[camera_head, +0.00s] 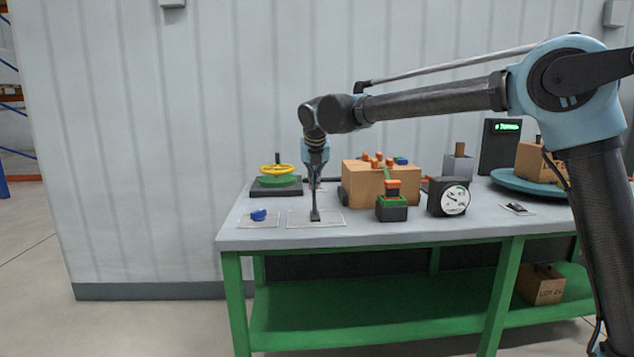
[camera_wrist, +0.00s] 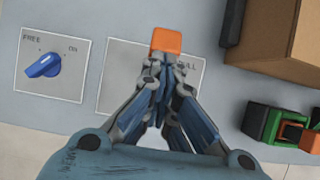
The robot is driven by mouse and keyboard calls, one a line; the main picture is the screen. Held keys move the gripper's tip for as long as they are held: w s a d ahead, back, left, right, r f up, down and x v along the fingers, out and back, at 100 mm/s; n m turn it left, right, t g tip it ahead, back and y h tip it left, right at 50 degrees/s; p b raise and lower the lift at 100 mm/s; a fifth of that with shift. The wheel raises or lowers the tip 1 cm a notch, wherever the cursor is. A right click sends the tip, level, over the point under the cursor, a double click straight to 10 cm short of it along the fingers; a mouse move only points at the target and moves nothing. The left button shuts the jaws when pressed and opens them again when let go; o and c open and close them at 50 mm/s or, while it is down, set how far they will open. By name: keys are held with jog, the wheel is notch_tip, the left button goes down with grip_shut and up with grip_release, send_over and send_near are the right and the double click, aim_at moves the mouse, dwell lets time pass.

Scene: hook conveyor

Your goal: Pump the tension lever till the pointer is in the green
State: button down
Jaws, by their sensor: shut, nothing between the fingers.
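A lever with a dark upright stem (camera_head: 315,203) stands on a pale plate (camera_head: 335,219) at the front left of the bench. In the wrist view, an orange block (camera_wrist: 166,40), which looks like its handle, shows just beyond my fingertips, over a plate marked with partly hidden letters ending "ULL". My gripper (camera_head: 315,172) points down over the lever; it also shows in the wrist view (camera_wrist: 163,78). Its fingers are shut and empty. Whether they touch the lever I cannot tell. A round white gauge (camera_head: 455,200) faces me; its pointer position is too small to read.
A blue knob (camera_head: 258,215) on a plate marked FREE and ON lies left of the lever. A yellow handwheel (camera_head: 277,169) stands behind. A cardboard box (camera_head: 354,183) and a green-black button box (camera_head: 391,209) stand right. A turntable (camera_head: 500,181) is farther right.

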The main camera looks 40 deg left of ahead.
jog(key=v, duration=1.3)
jog(key=shift+s, duration=0.2)
jog(key=shift+d, duration=0.1)
dwell(1.0)
jog(key=s+d+f+t+y, duration=0.2)
jog(key=s+d+f+t, duration=0.1)
jog(key=s+d+f, duration=0.2)
jog(key=s+d, duration=0.2)
jog(key=s, duration=0.2)
jog(key=shift+d+f, duration=0.2)
jog(key=shift+d, duration=0.2)
